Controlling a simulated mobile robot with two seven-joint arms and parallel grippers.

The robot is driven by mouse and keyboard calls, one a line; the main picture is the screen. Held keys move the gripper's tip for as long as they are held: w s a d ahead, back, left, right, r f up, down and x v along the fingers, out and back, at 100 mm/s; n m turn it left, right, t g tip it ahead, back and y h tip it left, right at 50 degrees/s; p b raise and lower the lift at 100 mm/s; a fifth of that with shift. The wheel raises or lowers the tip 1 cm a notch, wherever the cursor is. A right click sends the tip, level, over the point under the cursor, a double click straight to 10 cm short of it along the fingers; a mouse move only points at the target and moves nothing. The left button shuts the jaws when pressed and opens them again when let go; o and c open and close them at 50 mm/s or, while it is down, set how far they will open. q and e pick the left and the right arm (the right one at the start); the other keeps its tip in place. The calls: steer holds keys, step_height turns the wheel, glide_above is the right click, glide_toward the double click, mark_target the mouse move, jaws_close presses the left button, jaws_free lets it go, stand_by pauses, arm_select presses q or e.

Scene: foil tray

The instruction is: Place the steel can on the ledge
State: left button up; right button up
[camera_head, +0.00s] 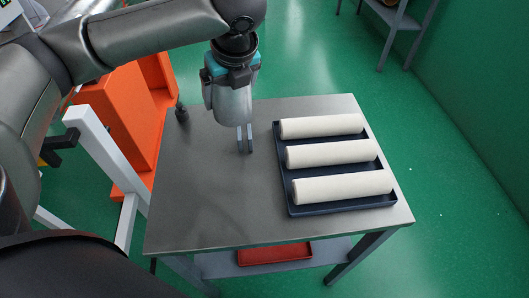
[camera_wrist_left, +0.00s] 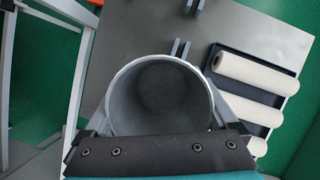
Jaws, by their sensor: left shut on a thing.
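The steel can (camera_head: 232,106) is a grey metal cylinder below my left gripper in the head view. In the left wrist view its round open mouth (camera_wrist_left: 160,95) fills the middle. My left gripper (camera_wrist_left: 160,125), teal and black, is shut on the can, and it also shows in the head view (camera_head: 232,85). The can appears to be over the far left part of the table; its height is hard to judge. Two narrow parallel grey bars (camera_head: 245,139) show just below the can, also in the left wrist view (camera_wrist_left: 181,48); I cannot tell whether they form the ledge. My right gripper is out of view.
A grey metal table (camera_head: 190,200) has a dark tray (camera_head: 285,195) with three white rolls (camera_head: 342,186) on its right side. An orange cabinet (camera_head: 128,110) and a white frame (camera_head: 100,155) stand left. A red tray (camera_head: 275,254) lies on the lower shelf. The table's left half is mostly clear.

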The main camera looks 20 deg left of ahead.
arm_select(q)
step_height(320, 180, down, 19)
steer(key=b, duration=0.4)
steer(key=shift+b, duration=0.35)
steer(key=shift+f, duration=0.1)
steer(key=o, duration=1.2)
steer(key=shift+c, duration=0.2)
